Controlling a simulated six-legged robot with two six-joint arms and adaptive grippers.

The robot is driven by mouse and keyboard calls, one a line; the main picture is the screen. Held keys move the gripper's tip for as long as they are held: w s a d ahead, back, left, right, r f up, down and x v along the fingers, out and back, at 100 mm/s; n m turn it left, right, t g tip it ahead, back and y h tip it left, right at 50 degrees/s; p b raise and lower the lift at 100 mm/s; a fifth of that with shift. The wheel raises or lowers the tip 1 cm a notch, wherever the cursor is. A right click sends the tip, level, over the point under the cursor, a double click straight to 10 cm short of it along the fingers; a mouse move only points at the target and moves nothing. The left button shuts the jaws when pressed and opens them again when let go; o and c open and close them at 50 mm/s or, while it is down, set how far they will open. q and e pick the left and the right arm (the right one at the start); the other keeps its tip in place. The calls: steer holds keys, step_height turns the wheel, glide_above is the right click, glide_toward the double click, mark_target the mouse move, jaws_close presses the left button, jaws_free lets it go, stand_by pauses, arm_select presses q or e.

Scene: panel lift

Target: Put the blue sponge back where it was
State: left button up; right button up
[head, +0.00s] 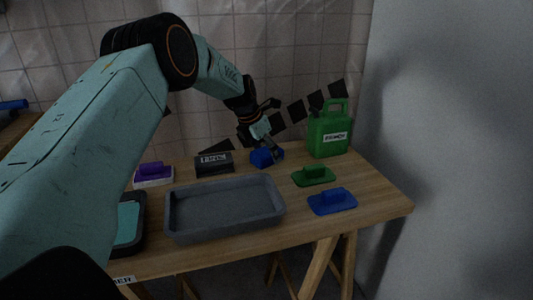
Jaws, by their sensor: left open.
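A small blue block, which looks like the blue sponge (261,158), sits at the back of the wooden table, between a dark labelled box and a green can. My left gripper (271,153) is open, pointing down right at the blue block and partly covering it. I cannot tell whether the fingers touch it. A second blue thing, a flat pad with a raised handle (332,202), lies at the right front of the table. My right gripper is not in view.
A grey tray (225,236) fills the middle front of the table (375,203). A green handled pad (313,177), green can (330,137), dark box (213,164) and purple-and-white block (153,175) stand around it. A tiled wall is close behind.

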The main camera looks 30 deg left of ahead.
arm_select(q)
steer(key=p+v, duration=0.4)
steer(key=v, duration=0.6)
steer(key=shift+r, duration=0.15)
steer(key=shift+p+v, duration=0.35)
steer(key=shift+v, duration=0.45)
